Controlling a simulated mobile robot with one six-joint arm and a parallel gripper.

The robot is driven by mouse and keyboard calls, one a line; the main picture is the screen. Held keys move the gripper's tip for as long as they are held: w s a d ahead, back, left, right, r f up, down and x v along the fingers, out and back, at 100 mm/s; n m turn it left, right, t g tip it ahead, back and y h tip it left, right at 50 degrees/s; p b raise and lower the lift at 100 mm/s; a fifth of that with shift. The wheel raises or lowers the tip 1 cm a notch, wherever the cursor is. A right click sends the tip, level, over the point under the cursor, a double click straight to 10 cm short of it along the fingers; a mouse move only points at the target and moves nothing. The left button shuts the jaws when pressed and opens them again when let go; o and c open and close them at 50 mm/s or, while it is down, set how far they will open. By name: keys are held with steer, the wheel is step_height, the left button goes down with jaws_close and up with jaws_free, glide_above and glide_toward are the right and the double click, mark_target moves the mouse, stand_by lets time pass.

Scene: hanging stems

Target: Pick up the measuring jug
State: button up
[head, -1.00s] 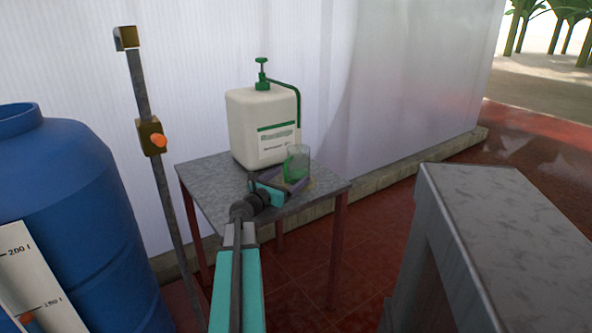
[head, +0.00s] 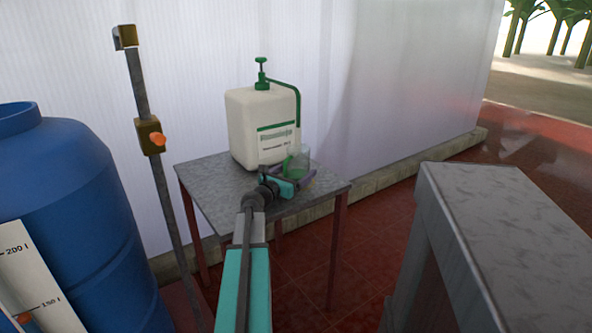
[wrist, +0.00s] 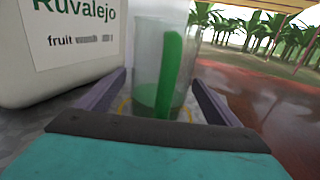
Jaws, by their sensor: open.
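The measuring jug (head: 299,158) is a clear cup with green liquid low inside and a green upright strip. It stands upright on the small grey table (head: 213,190), just in front of the white canister. In the wrist view the jug (wrist: 163,65) is centred ahead, between two purple fingers. My gripper (head: 300,178) is open, with one finger on each side of the jug's lower part. I cannot tell whether either finger touches it. The palm hides the lowest front part of the jug in the wrist view.
The white canister (head: 257,125) with a green pump stands close beside the jug, and its label fills the left of the wrist view. A blue barrel (head: 75,230) and a metal post (head: 167,190) are at left. A grey bench (head: 510,230) is at right.

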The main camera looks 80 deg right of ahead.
stand_by(0.4)
steer(key=c, duration=1.3)
steer(key=shift+r, duration=0.15)
